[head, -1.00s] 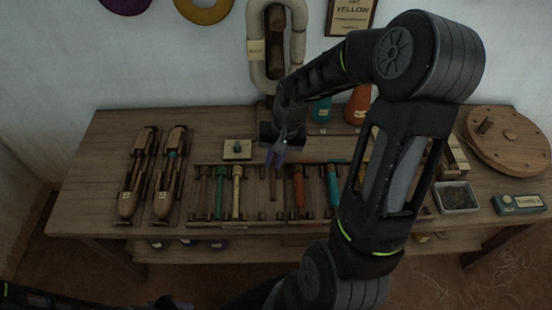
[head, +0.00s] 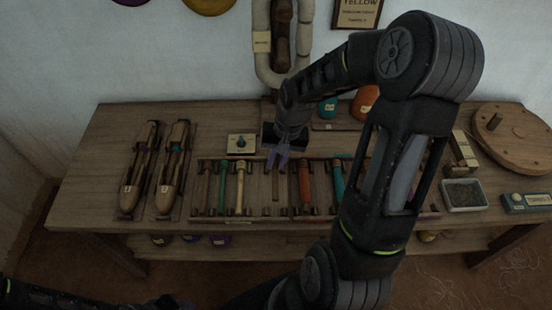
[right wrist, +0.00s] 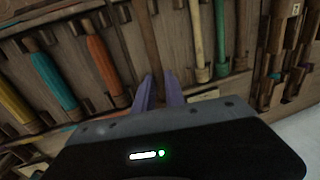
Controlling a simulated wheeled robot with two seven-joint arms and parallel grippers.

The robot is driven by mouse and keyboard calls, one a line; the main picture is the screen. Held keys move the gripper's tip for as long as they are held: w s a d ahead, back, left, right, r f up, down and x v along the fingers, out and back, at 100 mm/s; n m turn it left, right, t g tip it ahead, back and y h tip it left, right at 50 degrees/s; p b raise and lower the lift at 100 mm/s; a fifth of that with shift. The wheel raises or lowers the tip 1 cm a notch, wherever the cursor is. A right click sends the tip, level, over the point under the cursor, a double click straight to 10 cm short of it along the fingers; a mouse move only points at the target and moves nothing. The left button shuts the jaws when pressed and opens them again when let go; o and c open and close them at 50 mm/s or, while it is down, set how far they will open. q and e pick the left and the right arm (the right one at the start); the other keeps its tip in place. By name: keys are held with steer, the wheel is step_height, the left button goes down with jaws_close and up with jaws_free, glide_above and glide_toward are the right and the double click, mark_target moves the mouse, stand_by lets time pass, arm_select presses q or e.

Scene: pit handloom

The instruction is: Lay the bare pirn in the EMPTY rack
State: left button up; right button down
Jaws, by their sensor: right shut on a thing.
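My right gripper (head: 277,161) is over the middle of the racks on the bench. Its purple fingers also show in the right wrist view (right wrist: 160,92), shut on a thin plain brown stick, the bare pirn (head: 275,186). The pirn points toward the bench's front edge, over the gap between the cream-wound pirn (head: 240,188) and the orange one (head: 305,187). This middle rack (head: 263,211) shows no other pirn. I cannot tell whether the held pirn touches it. My left gripper is not in view.
A green pirn (head: 222,188) lies left of the cream one, and a teal pirn (head: 337,182) lies right of the orange one. Two wooden shuttles (head: 132,188) lie farther left. A small block with a teal knob (head: 240,143) stands behind the racks. My right arm hides the right-hand racks.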

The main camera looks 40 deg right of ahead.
mark_target(276, 172)
steer(key=shift+f+b, duration=1.8)
steer(key=shift+f, duration=0.9)
steer(key=c, duration=1.3)
jaws_free()
steer(key=shift+o, duration=0.5)
steer(key=shift+o, duration=1)
steer(key=shift+r, duration=0.15)
